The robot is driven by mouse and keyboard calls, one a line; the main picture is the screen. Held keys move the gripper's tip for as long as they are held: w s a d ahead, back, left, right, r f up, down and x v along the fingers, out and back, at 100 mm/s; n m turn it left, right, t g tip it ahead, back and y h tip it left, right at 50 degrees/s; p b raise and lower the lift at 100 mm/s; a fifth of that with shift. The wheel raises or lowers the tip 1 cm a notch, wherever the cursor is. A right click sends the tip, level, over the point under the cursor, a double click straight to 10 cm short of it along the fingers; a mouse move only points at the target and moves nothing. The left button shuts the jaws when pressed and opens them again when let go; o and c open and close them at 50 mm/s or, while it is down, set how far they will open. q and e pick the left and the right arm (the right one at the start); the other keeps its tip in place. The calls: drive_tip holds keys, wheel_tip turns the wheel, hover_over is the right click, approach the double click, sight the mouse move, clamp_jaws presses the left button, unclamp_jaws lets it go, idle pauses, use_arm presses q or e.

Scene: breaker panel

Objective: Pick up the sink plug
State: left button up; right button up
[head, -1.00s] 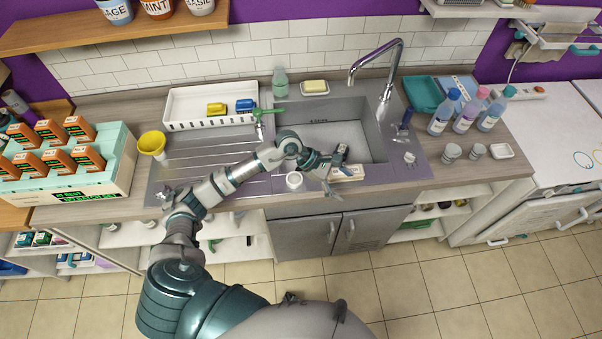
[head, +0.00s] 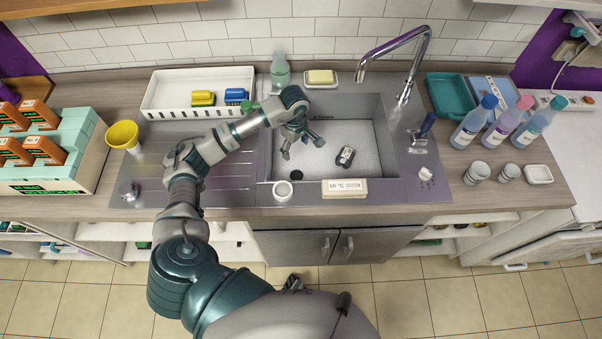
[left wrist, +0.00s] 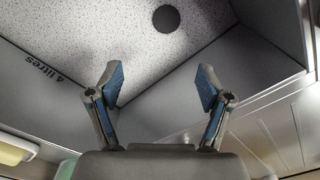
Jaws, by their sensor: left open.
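The sink (head: 375,192) is a grey basin with a speckled light floor. A dark round disc (head: 295,174) is on its floor, towards the front left; a dark disc (left wrist: 166,18) also shows on the floor at the top of the left wrist view. I cannot tell whether it is the plug or the drain opening. A small dark and grey object (head: 345,156) lies near the basin's middle. My left gripper (head: 300,146) is open and empty over the basin's left back part. Its spread fingers (left wrist: 160,85) also show in the left wrist view, apart from the disc.
A tall tap (head: 428,45) stands at the sink's back right. A white cup (head: 283,190) and a labelled block (head: 345,188) sit on the front rim. A white tray (head: 190,90) stands behind the drainer, and several bottles (head: 475,120) stand right.

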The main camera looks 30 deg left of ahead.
use_arm(q)
hover_over(297, 175)
drive_tip(key=f, duration=1)
drive_tip(key=shift+w+a+f, duration=0.1)
drive_tip(key=shift+w+a, duration=0.1)
drive_tip(key=shift+w, duration=0.2)
drive_tip(key=shift+s+f, duration=0.2)
drive_tip(key=shift+f, duration=0.15)
drive_tip(key=f, duration=0.4)
drive_tip(key=shift+s+d+f, duration=0.1)
drive_tip(key=shift+s+f, duration=0.1)
drive_tip(key=shift+s, duration=0.05)
drive_tip(key=shift+c, duration=0.8)
drive_tip(key=c, duration=1.1)
use_arm(e)
drive_tip(key=shift+s+d+f, duration=0.2)
drive_tip(key=shift+s, duration=0.4)
